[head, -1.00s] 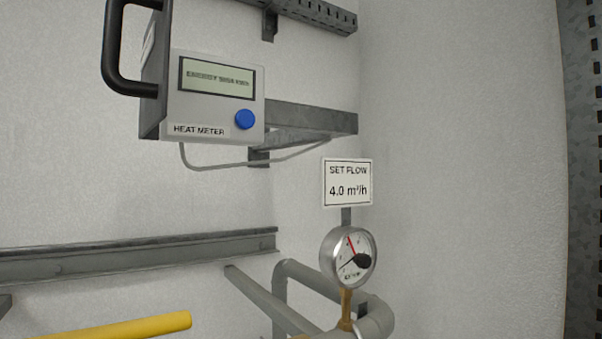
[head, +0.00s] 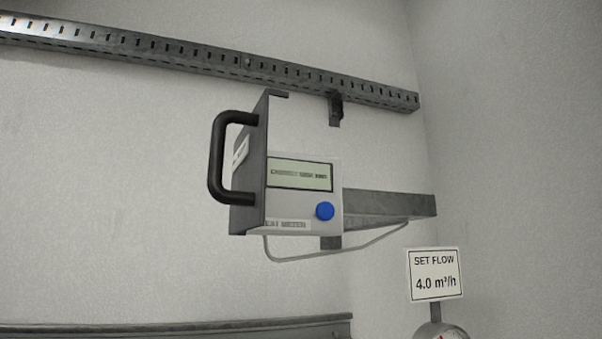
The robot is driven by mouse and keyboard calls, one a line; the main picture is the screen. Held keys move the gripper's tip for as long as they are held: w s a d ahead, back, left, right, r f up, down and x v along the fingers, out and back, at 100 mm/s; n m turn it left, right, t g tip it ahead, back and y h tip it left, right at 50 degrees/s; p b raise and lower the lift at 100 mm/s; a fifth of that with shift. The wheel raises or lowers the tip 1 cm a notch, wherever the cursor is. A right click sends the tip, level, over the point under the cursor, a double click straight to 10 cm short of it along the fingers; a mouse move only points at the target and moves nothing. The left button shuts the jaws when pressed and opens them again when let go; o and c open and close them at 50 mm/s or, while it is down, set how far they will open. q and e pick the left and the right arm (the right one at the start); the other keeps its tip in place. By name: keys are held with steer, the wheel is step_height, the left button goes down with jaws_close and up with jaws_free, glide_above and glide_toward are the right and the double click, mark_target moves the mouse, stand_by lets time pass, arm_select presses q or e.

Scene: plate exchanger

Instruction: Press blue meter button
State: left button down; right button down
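The heat meter (head: 255,180) is mounted on the wall near the middle of the head view. Its light grey front carries a display (head: 300,174) with small text too blurred to read surely. The round blue button (head: 324,211) sits below the display at the right of the front. A black handle (head: 219,158) stands out on the meter's left side. Neither of my grippers shows in this view, and nothing covers the button.
A slotted metal rail (head: 200,61) runs along the wall above the meter. A grey bracket (head: 390,204) and a thin cable (head: 350,248) lie right of and below it. A "SET FLOW 4.0 m³/h" sign (head: 435,275) stands lower right, above a partly cut-off gauge (head: 440,332).

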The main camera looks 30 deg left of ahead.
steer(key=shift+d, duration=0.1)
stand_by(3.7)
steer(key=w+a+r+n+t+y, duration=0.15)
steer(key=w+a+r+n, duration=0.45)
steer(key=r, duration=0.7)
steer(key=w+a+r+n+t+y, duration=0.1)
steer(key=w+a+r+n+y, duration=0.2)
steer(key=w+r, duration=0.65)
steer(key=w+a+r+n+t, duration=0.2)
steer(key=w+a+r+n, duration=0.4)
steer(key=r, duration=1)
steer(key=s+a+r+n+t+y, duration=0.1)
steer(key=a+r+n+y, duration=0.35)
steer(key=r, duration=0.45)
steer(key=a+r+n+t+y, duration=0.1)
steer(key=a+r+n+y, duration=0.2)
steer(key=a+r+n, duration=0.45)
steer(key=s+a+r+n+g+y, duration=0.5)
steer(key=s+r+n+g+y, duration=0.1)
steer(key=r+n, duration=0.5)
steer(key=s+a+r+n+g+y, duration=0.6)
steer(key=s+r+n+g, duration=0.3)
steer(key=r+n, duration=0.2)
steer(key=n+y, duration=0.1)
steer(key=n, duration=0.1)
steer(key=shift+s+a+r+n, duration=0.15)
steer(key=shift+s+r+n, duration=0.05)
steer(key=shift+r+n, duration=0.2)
